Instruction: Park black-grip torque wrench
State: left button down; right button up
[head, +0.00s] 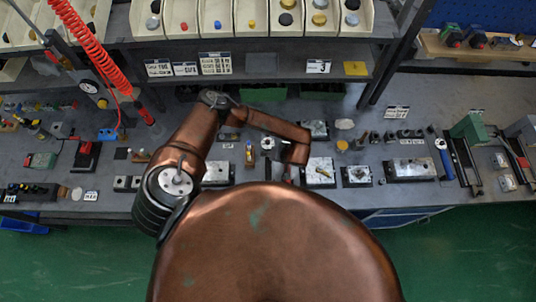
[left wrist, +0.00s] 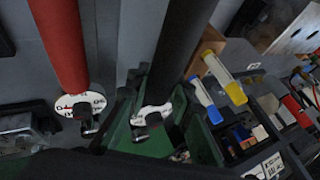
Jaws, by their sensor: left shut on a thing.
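The black-grip torque wrench (left wrist: 183,45) runs down from the top of the left wrist view, its pale head with a dark drive end in front of a green holder (left wrist: 205,145). Whether its head touches the holder is unclear. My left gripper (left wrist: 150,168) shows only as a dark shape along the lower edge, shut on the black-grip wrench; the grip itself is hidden. In the head view my left arm bends over the bench and its hand is hard to make out. A red-grip tool (left wrist: 60,40) with a white dial stands left of the wrench. My right gripper is out of view.
Yellow-handled (left wrist: 223,77) and blue-handled (left wrist: 205,100) tools stand close to the right of the wrench. The bench (head: 350,205) carries several metal blocks and fittings. A shelf (head: 270,66) with pale bins overhangs its back. A red coiled hose (head: 85,45) hangs at left.

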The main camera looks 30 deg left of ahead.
pick_arm(q)
jog(key=shift+f+b, duration=1.55)
jog(key=shift+f, duration=0.05)
jog(key=c, duration=1.6)
grip_release()
jog(key=v, duration=1.2)
jog(key=shift+f, duration=0.1)
